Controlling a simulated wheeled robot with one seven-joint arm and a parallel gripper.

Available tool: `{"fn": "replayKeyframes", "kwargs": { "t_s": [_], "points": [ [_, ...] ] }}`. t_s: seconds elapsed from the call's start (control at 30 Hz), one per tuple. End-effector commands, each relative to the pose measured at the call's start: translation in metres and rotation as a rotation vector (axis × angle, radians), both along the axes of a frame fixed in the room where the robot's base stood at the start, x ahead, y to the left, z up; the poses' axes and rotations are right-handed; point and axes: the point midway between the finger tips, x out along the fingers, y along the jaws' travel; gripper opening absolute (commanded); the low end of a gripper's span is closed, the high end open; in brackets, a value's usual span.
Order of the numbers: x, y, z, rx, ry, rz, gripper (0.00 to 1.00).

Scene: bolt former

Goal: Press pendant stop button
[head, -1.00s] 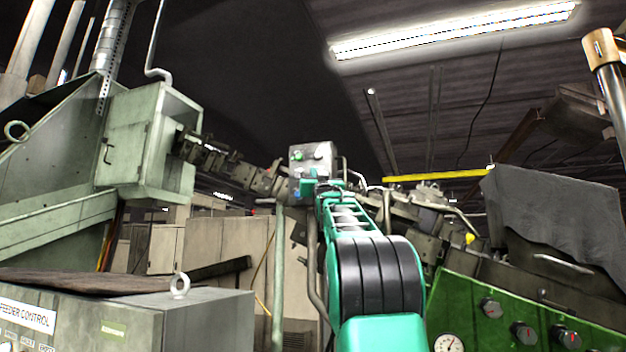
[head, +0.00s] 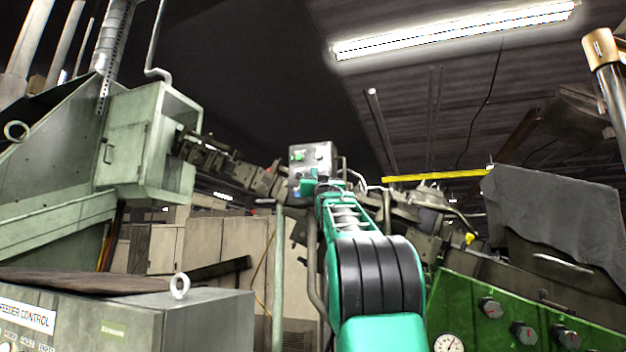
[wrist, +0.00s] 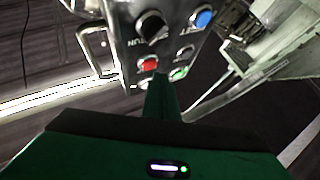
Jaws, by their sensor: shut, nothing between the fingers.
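The pendant (head: 322,152) is a grey metal box standing near the middle of the head view, with a green button near its top left. In the wrist view the pendant (wrist: 178,45) shows its face close up: a red button (wrist: 148,65), a blue button (wrist: 202,18), a green button (wrist: 179,73) and a black knob (wrist: 151,25). My gripper (wrist: 160,80) is shut and empty, its tip at the face between the red and green buttons. I cannot tell whether it touches. In the head view my gripper (head: 311,183) covers the lower pendant.
A bent metal handle (wrist: 92,55) stands out from the pendant's side. A pale green machine housing (head: 150,140) is to the left, with a feeder control box (head: 215,315) below. A green panel with knobs (head: 510,305) is at the lower right.

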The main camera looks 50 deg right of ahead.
Motion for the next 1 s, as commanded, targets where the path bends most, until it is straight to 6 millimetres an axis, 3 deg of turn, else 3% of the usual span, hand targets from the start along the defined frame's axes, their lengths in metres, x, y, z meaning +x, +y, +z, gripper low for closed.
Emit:
{"fn": "replayKeyframes", "kwargs": {
  "t_s": [1.0],
  "points": [
    [0.0014, -0.0076, 0.0012, 0.0, 0.0, 0.001, 0.0]
  ]
}}
